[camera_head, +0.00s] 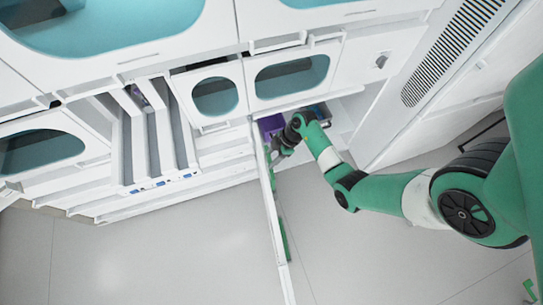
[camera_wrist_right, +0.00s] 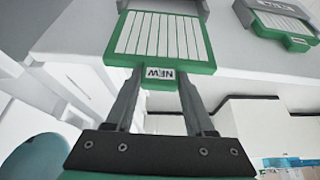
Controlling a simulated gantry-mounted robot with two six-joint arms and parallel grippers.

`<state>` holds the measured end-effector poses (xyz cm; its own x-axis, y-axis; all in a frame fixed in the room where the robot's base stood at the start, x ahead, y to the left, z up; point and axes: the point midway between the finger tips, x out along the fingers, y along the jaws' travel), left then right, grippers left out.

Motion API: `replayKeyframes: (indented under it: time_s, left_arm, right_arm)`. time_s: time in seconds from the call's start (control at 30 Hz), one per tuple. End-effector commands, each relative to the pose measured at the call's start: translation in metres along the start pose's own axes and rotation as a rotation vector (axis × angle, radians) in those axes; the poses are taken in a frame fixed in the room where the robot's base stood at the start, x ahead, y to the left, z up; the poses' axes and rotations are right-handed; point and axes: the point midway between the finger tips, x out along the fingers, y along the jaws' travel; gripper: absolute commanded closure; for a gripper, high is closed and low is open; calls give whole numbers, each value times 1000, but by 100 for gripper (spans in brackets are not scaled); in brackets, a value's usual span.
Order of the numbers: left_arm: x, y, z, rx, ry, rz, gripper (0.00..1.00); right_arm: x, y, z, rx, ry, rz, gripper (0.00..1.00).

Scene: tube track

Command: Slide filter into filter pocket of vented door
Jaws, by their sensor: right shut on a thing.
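My right gripper (camera_head: 284,142) is at the opening of a cabinet compartment in the head view. In the right wrist view my right gripper (camera_wrist_right: 158,72) is shut on a filter (camera_wrist_right: 160,38), with a finger on each side of it. The filter has a green frame, white pleats and a tab whose "NEW" label reads upside down. A thin open door (camera_head: 268,215) stands nearly edge-on in the head view, just below the gripper. I cannot make out the filter pocket. My left gripper is out of view.
Another green-framed, white-ribbed piece with a label (camera_wrist_right: 285,22) lies on a pale surface at the right wrist view's upper right. A panel with dark vent slots (camera_head: 452,50) stands at the head view's upper right. Cabinets with teal windows (camera_head: 290,77) line the back. The grey floor (camera_head: 150,250) is clear.

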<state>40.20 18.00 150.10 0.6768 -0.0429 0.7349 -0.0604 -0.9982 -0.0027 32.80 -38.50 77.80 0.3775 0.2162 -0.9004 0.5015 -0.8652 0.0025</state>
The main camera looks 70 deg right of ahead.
Motion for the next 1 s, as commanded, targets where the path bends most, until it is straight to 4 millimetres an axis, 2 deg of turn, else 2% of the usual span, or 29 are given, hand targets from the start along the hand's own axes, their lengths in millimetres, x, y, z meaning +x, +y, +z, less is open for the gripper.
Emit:
replayKeyframes:
  time_s: [0.07, 0.4, 1.0]
  left_arm:
    - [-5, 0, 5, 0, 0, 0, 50]
    - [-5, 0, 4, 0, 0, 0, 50]
    - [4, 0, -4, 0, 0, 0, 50]
  right_arm:
    - [5, 0, 2, 0, 0, 1, 100]
    - [4, 0, 2, 0, 0, 0, 100]
    - [4, 0, 2, 1, 0, 0, 100]
